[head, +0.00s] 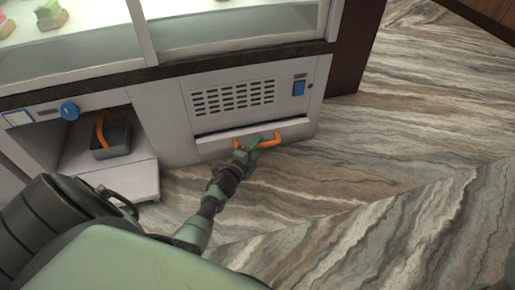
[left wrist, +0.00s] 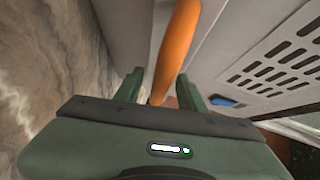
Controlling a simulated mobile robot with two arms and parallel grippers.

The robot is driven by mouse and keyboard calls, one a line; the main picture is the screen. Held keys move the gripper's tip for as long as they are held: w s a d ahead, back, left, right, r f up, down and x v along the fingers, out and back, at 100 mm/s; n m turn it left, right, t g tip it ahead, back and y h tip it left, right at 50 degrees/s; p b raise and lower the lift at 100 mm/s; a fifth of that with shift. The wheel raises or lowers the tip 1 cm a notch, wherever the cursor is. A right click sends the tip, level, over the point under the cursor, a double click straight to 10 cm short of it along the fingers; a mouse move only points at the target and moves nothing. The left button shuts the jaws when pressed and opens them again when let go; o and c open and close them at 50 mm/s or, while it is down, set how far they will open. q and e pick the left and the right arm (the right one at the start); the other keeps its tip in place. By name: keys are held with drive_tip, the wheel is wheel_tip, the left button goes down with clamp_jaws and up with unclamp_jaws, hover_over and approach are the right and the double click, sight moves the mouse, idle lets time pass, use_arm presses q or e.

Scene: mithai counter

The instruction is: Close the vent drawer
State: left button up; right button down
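The vent drawer (head: 215,146) is the low grey front under the slotted vent panel (head: 234,97) of the counter. A pale strip along its top edge suggests it stands out a little from the counter front. Its orange bar handle (head: 268,141) faces me. My left gripper (head: 247,152) is at the left part of this handle. In the left wrist view, the orange handle (left wrist: 176,50) runs between the two green fingers of my left gripper (left wrist: 160,90). The fingers are apart, with gaps beside the handle. My right gripper is out of view.
A blue knob (head: 70,111) and blue switch (head: 299,88) are on the counter front. The marbled floor (head: 400,130) to the right is clear.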

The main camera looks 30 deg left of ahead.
use_arm(q)
clamp_jaws()
idle(1.4)
